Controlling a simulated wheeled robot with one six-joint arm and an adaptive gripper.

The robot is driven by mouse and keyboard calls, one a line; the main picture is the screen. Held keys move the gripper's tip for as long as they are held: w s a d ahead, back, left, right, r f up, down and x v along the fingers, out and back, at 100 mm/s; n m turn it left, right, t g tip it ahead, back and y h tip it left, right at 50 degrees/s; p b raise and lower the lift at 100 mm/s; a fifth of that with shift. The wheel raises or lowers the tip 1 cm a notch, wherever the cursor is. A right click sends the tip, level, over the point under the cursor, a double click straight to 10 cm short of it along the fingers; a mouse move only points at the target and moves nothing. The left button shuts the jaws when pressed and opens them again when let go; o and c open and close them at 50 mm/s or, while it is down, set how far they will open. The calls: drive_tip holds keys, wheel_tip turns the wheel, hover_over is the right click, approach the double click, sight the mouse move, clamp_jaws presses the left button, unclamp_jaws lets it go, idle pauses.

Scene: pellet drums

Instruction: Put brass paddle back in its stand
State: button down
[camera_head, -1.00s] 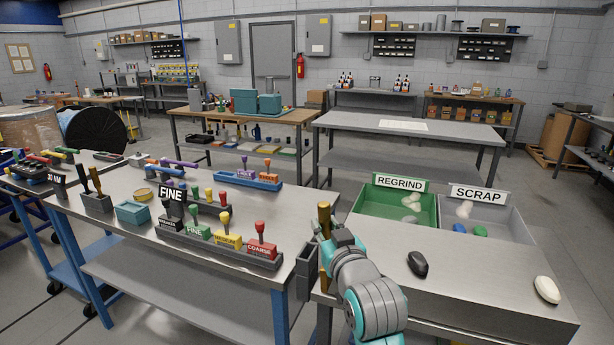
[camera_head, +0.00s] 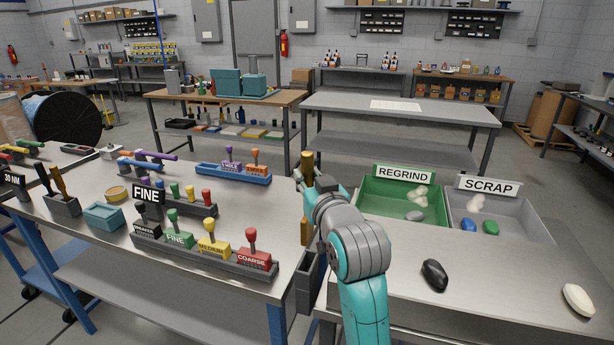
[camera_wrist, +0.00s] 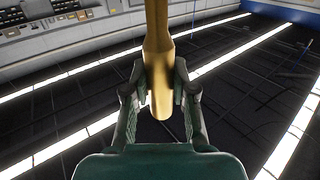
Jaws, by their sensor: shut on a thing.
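The brass paddle (camera_head: 307,166) is upright in my gripper (camera_head: 309,190), in the head view. Its upper end sticks out above the fingers and its lower part hangs below them. My gripper is shut on it; the wrist view shows the brass shaft (camera_wrist: 160,85) between both fingers. The stand appears to be the dark, open-topped holder (camera_head: 307,287) at the gap between the two near tables. The paddle's lower end is just above the holder's mouth in the picture; I cannot tell whether it is exactly over it. My arm hides part of the paddle.
A rack of labelled stamps (camera_head: 205,255) stands on the left table. The green REGRIND bin (camera_head: 375,210) and grey SCRAP bin (camera_head: 530,222) are to the right. A black lump (camera_head: 434,274) and a white lump (camera_head: 579,299) lie on the right table.

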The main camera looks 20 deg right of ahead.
hover_over(309, 230)
drive_tip(key=shift+w+f, duration=0.15)
drive_tip(key=shift+f, duration=1.3)
drive_tip(key=shift+w+f, duration=0.15)
drive_tip(key=shift+f, duration=4.8)
drive_tip(key=c, duration=0.9)
unclamp_jaws()
drive_tip(key=shift+o, duration=0.2)
drive_tip(key=s, duration=1.2)
